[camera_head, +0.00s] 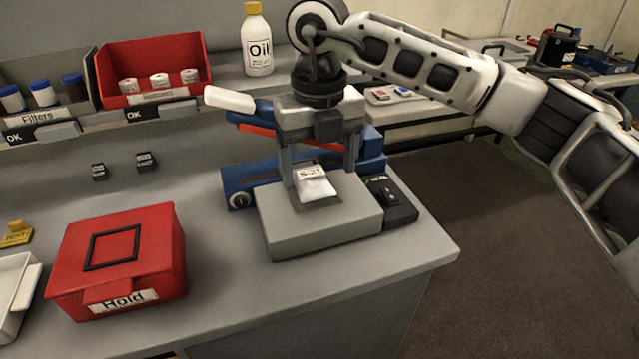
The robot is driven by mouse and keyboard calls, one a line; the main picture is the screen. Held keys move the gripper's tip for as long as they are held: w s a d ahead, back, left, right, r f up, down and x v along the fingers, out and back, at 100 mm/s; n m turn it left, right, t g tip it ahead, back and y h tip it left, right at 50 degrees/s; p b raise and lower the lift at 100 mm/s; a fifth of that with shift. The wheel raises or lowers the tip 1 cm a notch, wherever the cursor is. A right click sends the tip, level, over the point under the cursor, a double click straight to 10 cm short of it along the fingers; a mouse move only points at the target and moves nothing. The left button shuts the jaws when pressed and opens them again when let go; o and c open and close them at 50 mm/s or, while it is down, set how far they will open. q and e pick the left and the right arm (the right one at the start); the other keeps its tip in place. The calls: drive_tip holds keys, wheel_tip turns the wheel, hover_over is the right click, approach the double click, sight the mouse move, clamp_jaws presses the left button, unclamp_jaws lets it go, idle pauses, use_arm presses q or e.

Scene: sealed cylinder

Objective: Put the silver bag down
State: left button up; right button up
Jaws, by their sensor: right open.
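The silver bag (318,190), small and pale with a printed label on its top edge, rests on the top of a grey block (310,235), over a darker patch there. My right gripper (318,173) comes down over the block from above. Its two fingers are spread, one on each side of the bag, with gaps visible, so it is open. The block belongs with or stands against a blue device (245,190) with a white lever (229,99) and a red bar, partly hidden by my gripper. My left gripper is not in view.
A red lidded box (160,245) marked Hold stands at the left front. A small black box (392,203) sits right of the block. A red bin (135,60), filter bin and Oil bottle (257,45) stand behind. The bench's right edge is close.

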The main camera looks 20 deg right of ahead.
wheel_tip(320, 180, up, 7)
idle(0.3)
